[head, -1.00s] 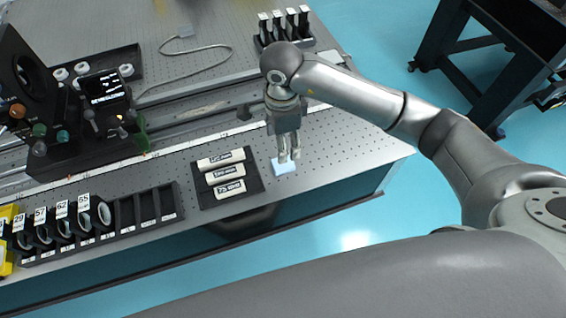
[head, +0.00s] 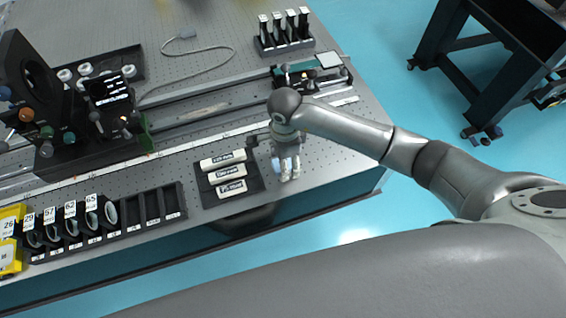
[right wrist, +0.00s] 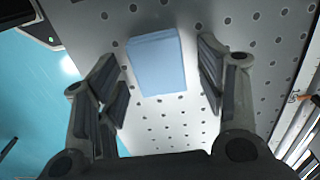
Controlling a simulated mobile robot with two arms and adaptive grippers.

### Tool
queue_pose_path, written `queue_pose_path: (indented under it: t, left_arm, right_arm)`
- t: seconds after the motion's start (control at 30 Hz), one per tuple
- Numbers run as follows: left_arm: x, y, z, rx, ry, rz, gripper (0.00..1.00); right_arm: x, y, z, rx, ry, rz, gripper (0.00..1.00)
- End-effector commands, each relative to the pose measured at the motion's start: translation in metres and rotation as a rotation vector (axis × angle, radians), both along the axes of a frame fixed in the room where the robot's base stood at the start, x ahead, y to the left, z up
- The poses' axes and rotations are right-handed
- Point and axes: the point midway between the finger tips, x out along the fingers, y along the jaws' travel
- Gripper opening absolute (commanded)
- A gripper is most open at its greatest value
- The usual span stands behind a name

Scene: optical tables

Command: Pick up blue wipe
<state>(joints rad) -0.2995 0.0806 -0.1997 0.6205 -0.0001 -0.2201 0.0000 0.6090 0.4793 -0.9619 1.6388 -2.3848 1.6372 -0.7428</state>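The blue wipe (right wrist: 157,64) is a small light blue folded square lying on the perforated metal optical table. In the right wrist view it sits between the two fingers of my right gripper (right wrist: 162,95), with a gap on each side. The gripper is open and not visibly touching the wipe. In the head view my right gripper (head: 286,172) is low over the table near its front edge, and it covers most of the wipe (head: 276,165). My left gripper is not in view.
Left of the gripper is a black tray (head: 210,197) with several white labelled pieces. A slotted black rack (head: 150,225) stands further left. Behind is a rail (head: 200,115) with optical equipment. The table's front edge is close to the gripper.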

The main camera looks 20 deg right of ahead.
Motion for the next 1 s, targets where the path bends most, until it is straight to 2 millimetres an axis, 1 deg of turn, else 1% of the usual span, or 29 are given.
queue_pose_path:
  t: [0.03, 0.27, 0.57, 0.7, 0.83, 0.93, 1.0]
  left_arm:
    - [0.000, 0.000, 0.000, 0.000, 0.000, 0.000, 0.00]
    - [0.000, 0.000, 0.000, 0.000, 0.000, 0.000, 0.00]
    - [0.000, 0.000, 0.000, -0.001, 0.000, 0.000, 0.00]
    - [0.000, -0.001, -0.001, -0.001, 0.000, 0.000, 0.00]
    - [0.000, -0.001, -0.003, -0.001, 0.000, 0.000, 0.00]
    - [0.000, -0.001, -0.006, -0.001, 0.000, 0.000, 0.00]
    - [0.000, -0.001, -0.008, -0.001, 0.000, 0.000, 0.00]
  right_arm:
    - [0.000, 0.000, 0.000, 0.000, 0.000, 0.000, 0.59]
    - [0.000, 0.000, 0.000, 0.000, 0.000, 0.000, 0.30]
    - [0.000, 0.000, 0.001, 0.000, 0.000, 0.000, 0.29]
    - [0.000, 0.000, 0.004, 0.001, 0.000, 0.000, 0.29]
    - [0.001, 0.000, 0.014, 0.002, -0.003, 0.000, 0.29]
    - [0.001, 0.000, 0.029, 0.001, -0.004, 0.001, 0.29]
    - [-0.005, 0.001, 0.038, 0.002, -0.003, 0.002, 0.29]
